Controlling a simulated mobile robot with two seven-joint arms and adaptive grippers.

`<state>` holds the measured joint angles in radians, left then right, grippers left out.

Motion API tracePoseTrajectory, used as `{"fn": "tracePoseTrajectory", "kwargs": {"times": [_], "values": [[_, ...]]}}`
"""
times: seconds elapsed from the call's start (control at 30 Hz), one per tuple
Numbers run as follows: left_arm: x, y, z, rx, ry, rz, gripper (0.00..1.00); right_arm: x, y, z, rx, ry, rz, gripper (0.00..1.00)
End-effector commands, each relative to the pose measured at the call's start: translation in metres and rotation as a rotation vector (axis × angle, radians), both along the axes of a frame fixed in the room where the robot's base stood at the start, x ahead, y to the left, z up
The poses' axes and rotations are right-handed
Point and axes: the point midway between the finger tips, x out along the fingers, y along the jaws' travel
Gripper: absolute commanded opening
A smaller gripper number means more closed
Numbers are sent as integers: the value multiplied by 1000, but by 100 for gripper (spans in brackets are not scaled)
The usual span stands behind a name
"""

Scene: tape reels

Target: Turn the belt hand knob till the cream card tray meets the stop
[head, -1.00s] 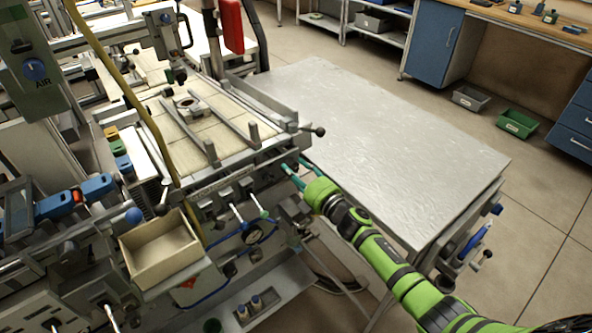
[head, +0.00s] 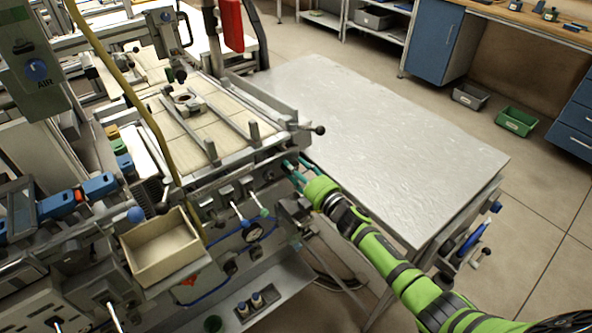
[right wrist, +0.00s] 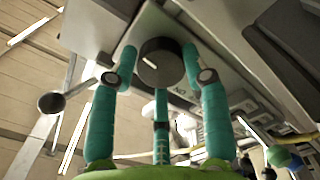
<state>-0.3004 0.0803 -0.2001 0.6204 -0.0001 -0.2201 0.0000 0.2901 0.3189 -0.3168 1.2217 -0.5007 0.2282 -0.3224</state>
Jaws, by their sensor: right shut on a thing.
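My right gripper (head: 296,168) reaches the machine's right front side. In the right wrist view, its teal fingers (right wrist: 160,75) are closed around a dark round knob (right wrist: 161,62) with a white mark on its face. In the head view the fingers hide the knob. A cream open-topped box (head: 160,248) sits at the machine's front left, apart from the gripper. A bed of cream panels (head: 208,125) with metal rails lies above and left of the gripper. I cannot tell which cream part is the card tray, or pick out its stop. My left gripper is not in view.
A bare grey metal table (head: 370,140) stands right of the machine, close to my right arm. A ball-ended lever (head: 318,130) sticks out at the machine's corner, just above the gripper. A yellow hose (head: 135,95) crosses the machine. Grey and green bins (head: 516,121) stand on the floor behind.

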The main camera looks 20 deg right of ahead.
Motion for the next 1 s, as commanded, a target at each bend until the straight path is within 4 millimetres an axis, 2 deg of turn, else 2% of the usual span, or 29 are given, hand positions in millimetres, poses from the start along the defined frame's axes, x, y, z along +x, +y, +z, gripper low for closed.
{"fn": "tracePoseTrajectory", "kwargs": {"times": [0.03,0.07,0.4,0.53,0.67,1.0], "values": [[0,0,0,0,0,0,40,2,-6,2,-3,-2,-12,59],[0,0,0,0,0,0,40,2,-6,2,-3,-2,-12,70],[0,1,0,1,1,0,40,0,-2,0,-1,0,-4,70],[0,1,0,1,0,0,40,-8,-5,-1,-2,2,-4,70],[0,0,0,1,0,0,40,-27,-12,-2,-2,3,-4,70],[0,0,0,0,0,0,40,-90,-36,-1,-2,3,-5,70]]}}
